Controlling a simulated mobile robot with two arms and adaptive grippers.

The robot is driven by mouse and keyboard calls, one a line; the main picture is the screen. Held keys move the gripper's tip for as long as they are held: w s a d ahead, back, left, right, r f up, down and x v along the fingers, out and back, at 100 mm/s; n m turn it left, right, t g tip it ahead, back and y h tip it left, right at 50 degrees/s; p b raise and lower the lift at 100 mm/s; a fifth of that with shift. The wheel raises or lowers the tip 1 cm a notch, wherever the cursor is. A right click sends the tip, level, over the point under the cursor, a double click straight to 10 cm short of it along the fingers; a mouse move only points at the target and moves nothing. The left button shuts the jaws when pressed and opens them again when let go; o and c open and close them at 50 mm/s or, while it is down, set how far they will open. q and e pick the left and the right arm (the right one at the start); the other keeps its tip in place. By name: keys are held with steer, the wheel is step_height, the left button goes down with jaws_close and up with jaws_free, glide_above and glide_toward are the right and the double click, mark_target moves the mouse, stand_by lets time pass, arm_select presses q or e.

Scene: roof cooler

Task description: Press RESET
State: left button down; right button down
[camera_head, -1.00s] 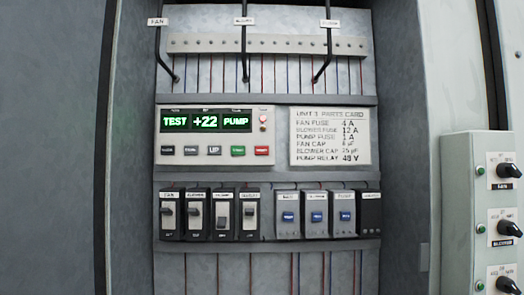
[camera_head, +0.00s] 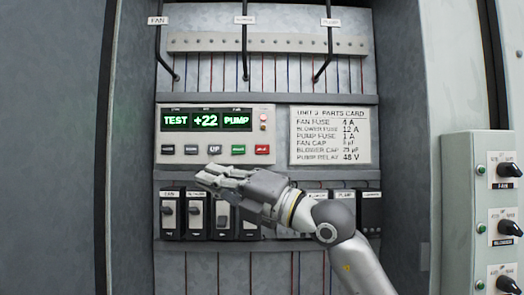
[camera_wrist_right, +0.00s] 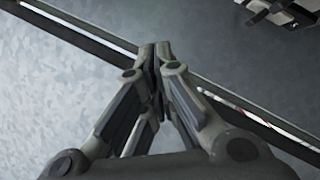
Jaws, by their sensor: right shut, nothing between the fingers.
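The control panel (camera_head: 180,153) is a pale box with three green readouts (camera_head: 206,120) showing TEST, +22 and PUMP. The small lettering on the green and red buttons is too blurred to read, so I cannot tell which says RESET. My right gripper (camera_head: 205,174) is shut and empty, its tips pointing left just below the button row in the picture. Its closed fingers show in the right wrist view (camera_wrist_right: 156,55). My left gripper is out of view.
A breaker row (camera_head: 167,212) lies below the panel, partly hidden by my right arm. A parts card (camera_head: 330,137) is to the right. Black cables (camera_head: 245,50) hang above. A knob box (camera_head: 460,200) stands at far right, beyond the cabinet's side wall.

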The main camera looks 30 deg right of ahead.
mark_target(262, 152)
steer(key=d+r+m+t+h, duration=0.2)
steer(key=d+r+m+h, duration=0.2)
steer(key=d+h, duration=0.3)
steer(key=d+r, duration=0.1)
steer(key=d, duration=0.2)
steer(key=shift+s+d, duration=0.25)
steer(key=shift+s, duration=0.15)
steer(key=shift+r, duration=0.1)
steer(key=shift+w+d+p, duration=0.65)
steer(key=shift+w+d, duration=0.1)
steer(key=shift+w, duration=0.5)
steer(key=shift+w+d+p, duration=0.65)
steer(key=shift+w+d, duration=0.15)
steer(key=shift+w, duration=0.45)
steer(key=shift+w+d+p, duration=0.65)
steer(key=shift+w+d, duration=0.1)
steer(key=shift+w, duration=0.5)
steer(key=shift+w+d, duration=0.2)
steer(key=shift+w, duration=0.15)
